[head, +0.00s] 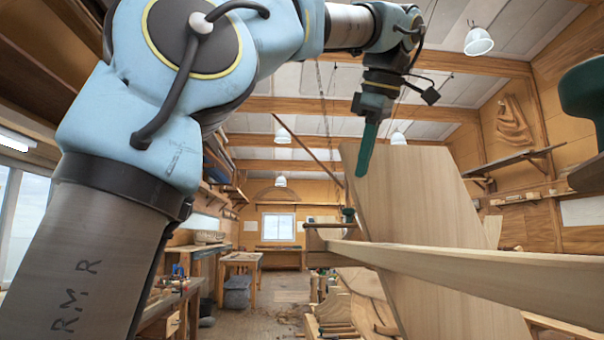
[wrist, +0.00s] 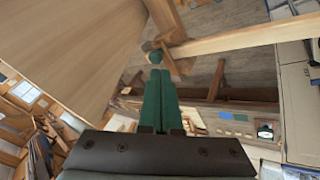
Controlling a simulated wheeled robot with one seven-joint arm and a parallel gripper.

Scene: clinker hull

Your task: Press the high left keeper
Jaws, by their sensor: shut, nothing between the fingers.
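A green-topped keeper (head: 348,214) stands at the far left end of a long wooden batten, beside a large pale plank. It shows small in the head view. In the wrist view a green knob (wrist: 155,56) sits by the end of a wooden bar, just beyond my fingertips in the picture. I cannot tell how far it is from them.
The long batten (head: 470,262) runs from the keeper toward the right foreground, across the pale plank (head: 410,195). A dark green rounded part (head: 587,98) is cut off at the right edge. Workbenches (head: 240,262) stand farther back, with open floor between.

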